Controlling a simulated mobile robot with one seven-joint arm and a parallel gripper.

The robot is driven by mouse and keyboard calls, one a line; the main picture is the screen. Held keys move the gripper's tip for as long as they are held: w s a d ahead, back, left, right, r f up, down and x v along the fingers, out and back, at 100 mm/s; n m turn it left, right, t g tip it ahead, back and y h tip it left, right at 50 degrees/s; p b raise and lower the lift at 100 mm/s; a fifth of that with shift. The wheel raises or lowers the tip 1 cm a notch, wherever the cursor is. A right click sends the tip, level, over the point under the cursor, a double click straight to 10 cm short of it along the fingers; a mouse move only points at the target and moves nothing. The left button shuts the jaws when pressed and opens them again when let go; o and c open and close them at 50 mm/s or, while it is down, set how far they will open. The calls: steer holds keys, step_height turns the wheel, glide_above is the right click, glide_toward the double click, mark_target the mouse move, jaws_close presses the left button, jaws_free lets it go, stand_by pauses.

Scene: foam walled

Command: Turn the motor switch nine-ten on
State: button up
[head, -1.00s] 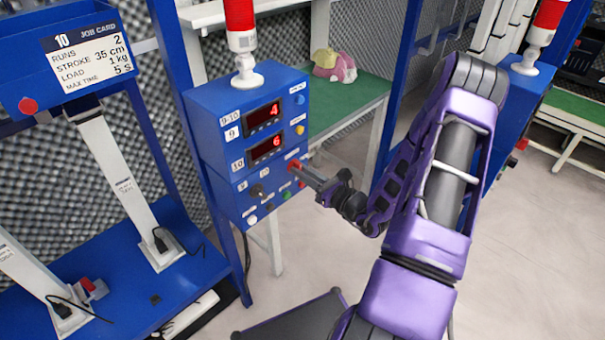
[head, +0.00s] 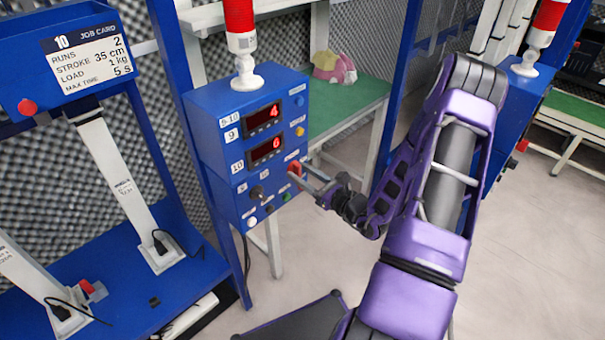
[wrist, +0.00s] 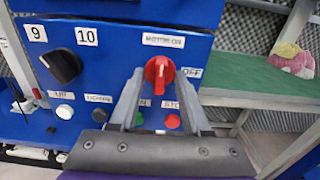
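The red motor switch (head: 295,168) is a rotary knob on the blue control box (head: 204,118), at the lower right of its front. My gripper (head: 301,173) is at the knob, also seen in the wrist view (wrist: 160,78). Its two fingers are apart, one on each side of the knob, with a narrow gap showing beside it. The 9-10 label is at the box's upper left.
A black selector knob (wrist: 61,67) labelled 9 and 10 is left of the red switch. Green (wrist: 139,119), red (wrist: 172,121) and white (wrist: 65,111) buttons sit below. Two red displays (head: 262,119) are lit above. A green bench (head: 350,108) is behind.

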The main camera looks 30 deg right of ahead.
steer(key=v, duration=1.7)
steer(key=shift+s, duration=0.2)
steer(key=shift+d, duration=0.1)
